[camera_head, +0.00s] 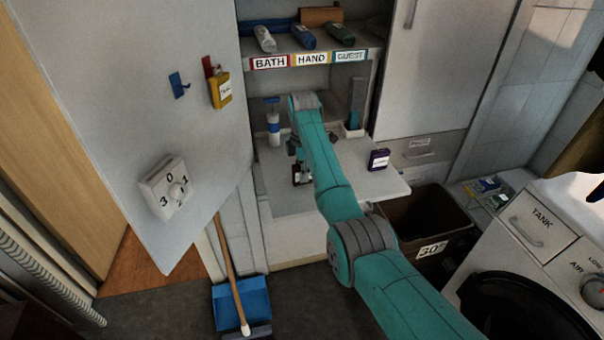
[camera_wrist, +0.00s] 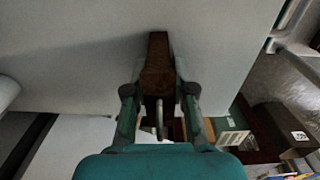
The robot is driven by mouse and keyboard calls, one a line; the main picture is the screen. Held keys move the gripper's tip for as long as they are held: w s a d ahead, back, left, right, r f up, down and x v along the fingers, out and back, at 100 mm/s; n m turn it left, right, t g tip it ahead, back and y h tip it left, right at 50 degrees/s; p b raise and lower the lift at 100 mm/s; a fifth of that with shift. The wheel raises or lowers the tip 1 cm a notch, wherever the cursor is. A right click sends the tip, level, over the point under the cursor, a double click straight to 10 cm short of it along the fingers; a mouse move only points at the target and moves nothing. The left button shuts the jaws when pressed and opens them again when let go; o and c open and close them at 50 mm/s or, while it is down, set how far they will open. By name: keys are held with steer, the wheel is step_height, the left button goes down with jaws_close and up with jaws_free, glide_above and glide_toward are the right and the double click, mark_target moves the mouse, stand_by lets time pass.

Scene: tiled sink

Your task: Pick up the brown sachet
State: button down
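A brown thing, which looks like the sachet (camera_wrist: 157,70), stands between the two fingers of my gripper (camera_wrist: 160,88) in the wrist view. The fingers lie close along both its sides; I cannot tell whether they press on it. In the head view my gripper (camera_head: 297,152) is low over the pale counter, partly hidden by my arm. A small dark packet with a white label (camera_head: 301,175) shows just below it, upright at the counter and partly covered.
A purple box (camera_head: 378,159) stands on the counter (camera_head: 350,181) to the right. The labelled shelf (camera_head: 309,60) overhangs. A dark bin (camera_head: 428,215) stands below right.

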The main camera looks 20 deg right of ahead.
step_height(320, 180, up, 10)
stand_by(0.7)
stand_by(0.5)
